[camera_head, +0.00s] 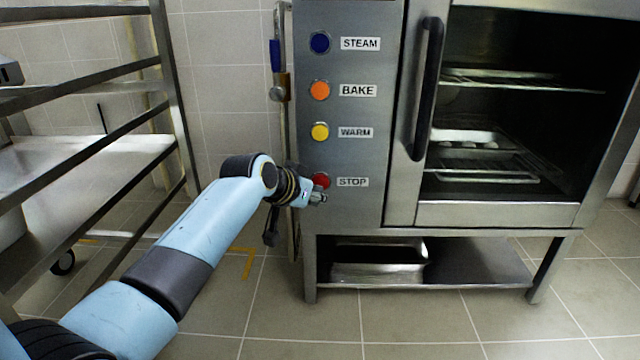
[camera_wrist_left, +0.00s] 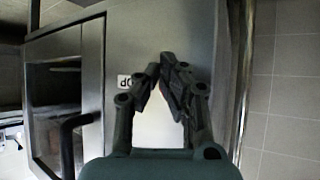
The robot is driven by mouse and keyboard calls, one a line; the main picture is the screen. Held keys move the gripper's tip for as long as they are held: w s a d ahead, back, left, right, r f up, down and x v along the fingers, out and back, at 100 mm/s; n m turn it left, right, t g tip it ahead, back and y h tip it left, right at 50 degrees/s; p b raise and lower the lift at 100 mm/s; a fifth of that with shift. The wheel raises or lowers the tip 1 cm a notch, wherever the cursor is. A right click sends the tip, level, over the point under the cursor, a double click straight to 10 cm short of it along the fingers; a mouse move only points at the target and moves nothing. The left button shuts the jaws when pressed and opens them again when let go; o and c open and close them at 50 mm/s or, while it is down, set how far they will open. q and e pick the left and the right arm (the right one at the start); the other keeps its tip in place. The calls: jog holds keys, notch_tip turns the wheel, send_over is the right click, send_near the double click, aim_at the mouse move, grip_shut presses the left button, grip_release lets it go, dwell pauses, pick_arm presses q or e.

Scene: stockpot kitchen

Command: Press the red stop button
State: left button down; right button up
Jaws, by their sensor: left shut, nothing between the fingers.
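The red stop button (camera_head: 321,180) is the lowest of the buttons on the steel oven panel, left of the STOP label (camera_head: 352,182). My left gripper (camera_head: 320,198) is shut and empty, with its fingertips just below and in front of the button in the head view. In the left wrist view the shut fingers (camera_wrist_left: 165,68) point at the panel and hide most of the button; part of the label (camera_wrist_left: 126,82) shows beside them. I cannot tell whether the fingertips touch the button. My right gripper is not in view.
Blue (camera_head: 320,42), orange (camera_head: 320,90) and yellow (camera_head: 320,132) buttons sit above. The oven door handle (camera_head: 428,88) juts out to the right. A pipe with a blue-handled valve (camera_head: 276,56) runs left of the panel. A metal rack (camera_head: 172,100) stands at the left.

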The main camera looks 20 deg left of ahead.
pick_arm(q)
jog(key=shift+w+r, duration=0.1)
jog(key=shift+w, duration=0.05)
jog(key=shift+w+a, duration=0.15)
jog(key=shift+w, duration=0.1)
jog(key=shift+w+a, duration=0.1)
jog(key=shift+w, duration=0.3)
dwell(1.0)
jog(key=shift+s+d+p, duration=0.25)
jog(key=shift+s+p, duration=0.55)
